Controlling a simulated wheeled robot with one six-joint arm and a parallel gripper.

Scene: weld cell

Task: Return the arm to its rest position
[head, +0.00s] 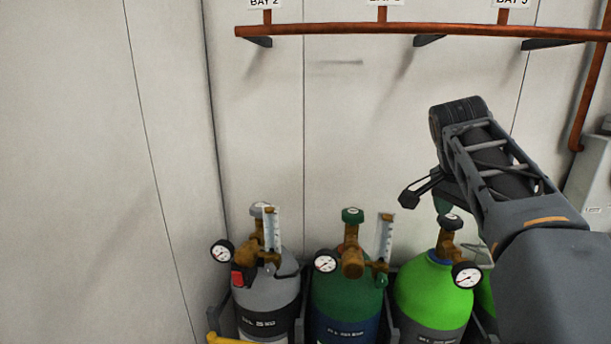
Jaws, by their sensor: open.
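My arm enters from the right edge and rises to a bend in front of the wall. My gripper (424,199) hangs below this bend, partly hidden behind my arm. It is open, with one dark finger showing at its left, and I see nothing held in it. It is just above the valve of the lime green cylinder (430,288); I cannot tell the depth gap between them.
A grey cylinder (266,292) and a dark green cylinder (345,296) stand to the left, with gauges and brass regulators. Another green cylinder is partly hidden at right. A copper pipe (340,29) runs along the wall above, under bay labels. The left wall area is bare.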

